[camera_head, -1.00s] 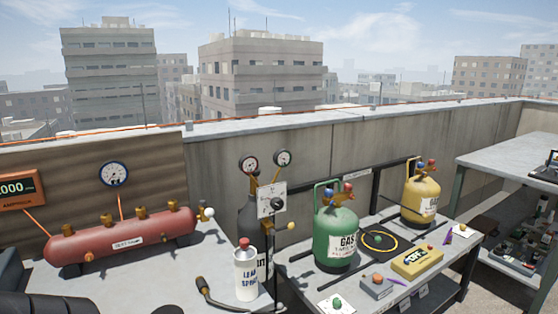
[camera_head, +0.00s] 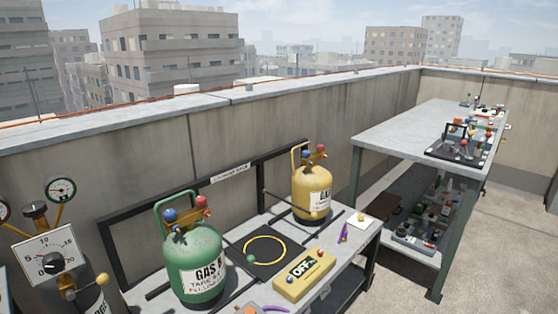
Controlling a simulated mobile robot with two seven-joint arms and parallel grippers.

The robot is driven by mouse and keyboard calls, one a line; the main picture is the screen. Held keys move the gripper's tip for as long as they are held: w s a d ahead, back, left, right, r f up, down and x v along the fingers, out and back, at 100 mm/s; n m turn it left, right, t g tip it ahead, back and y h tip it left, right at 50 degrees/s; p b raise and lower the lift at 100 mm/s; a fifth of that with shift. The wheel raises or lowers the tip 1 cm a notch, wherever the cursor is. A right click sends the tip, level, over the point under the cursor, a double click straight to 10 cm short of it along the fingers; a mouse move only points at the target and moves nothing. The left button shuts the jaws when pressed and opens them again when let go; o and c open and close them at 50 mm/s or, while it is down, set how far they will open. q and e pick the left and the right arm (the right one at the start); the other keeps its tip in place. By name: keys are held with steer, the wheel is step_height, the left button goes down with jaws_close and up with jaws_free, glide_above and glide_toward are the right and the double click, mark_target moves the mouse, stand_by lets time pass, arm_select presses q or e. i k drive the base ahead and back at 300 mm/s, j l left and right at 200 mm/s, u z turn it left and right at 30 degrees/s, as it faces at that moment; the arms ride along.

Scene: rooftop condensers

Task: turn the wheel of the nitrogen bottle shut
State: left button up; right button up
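A dark grey bottle (camera_head: 93,297) stands at the lower left, partly cut off by the bottom edge; it looks like the nitrogen bottle, though its label is mostly hidden. A dark round wheel (camera_head: 35,210) shows at its top, between two gauges. The right gauge (camera_head: 61,190) is whole in view; the left gauge (camera_head: 4,210) is cut by the picture edge. A white dial plate (camera_head: 43,247) with a black knob (camera_head: 53,262) hangs in front of the bottle. I cannot tell how far the wheel is turned. Neither gripper is in view.
A green gas bottle (camera_head: 196,262) and a yellow one (camera_head: 312,192) stand on the bench (camera_head: 345,249) beside a yellow scale box (camera_head: 304,276) reading OFF. A taller table (camera_head: 410,133) stands at the right. Open floor (camera_head: 492,255) lies at the far right.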

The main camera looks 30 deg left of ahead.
mark_target(36, 208)
steer(key=i+u, duration=0.2)
steer(key=u, duration=0.15)
steer(key=i+l+u, duration=0.1)
steer(key=u, duration=0.25)
steer(key=i+l+u, duration=0.1)
steer(key=i+u, duration=0.2)
steer(key=u, duration=1.55)
